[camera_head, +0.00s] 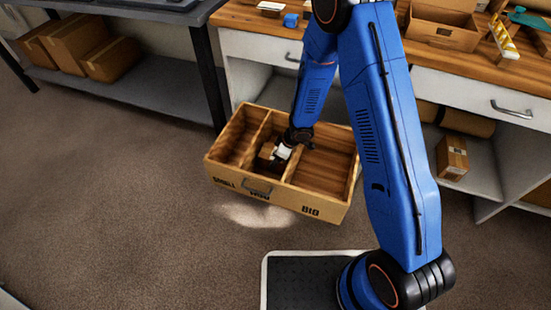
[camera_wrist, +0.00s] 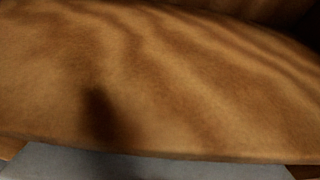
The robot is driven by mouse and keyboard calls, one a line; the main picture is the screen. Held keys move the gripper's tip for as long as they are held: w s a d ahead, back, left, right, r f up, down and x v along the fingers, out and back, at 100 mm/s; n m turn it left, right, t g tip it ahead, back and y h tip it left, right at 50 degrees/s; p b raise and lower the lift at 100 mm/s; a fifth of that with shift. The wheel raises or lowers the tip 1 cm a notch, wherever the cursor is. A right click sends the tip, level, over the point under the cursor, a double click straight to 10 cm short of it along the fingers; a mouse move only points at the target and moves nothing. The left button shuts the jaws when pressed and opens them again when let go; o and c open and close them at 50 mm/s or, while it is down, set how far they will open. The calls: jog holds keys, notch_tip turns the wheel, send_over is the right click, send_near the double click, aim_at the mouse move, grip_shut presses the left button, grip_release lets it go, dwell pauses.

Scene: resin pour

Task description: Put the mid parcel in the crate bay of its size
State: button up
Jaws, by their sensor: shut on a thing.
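The wooden crate (camera_head: 285,201) stands on the floor, with three bays labelled small, mid and big from left to right; the mid label is partly hidden by a handle. My gripper (camera_head: 282,153) reaches down into the middle bay. It is shut on a brown parcel (camera_head: 267,151), the mid one as far as I can tell, which is inside the bay between the two dividers. The parcel's brown face (camera_wrist: 180,80) fills most of the wrist view. Whether the parcel touches the bay floor is hidden. The big bay and the small bay look empty.
A workbench (camera_head: 258,46) with drawers stands behind the crate. Brown boxes (camera_head: 77,45) sit on a low shelf at the left. A small taped carton (camera_head: 452,157) is on the shelf under the bench at the right. The floor left of the crate is clear.

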jog(key=shift+f, duration=0.1)
jog(key=o, duration=1.4)
jog(key=v, duration=1.2)
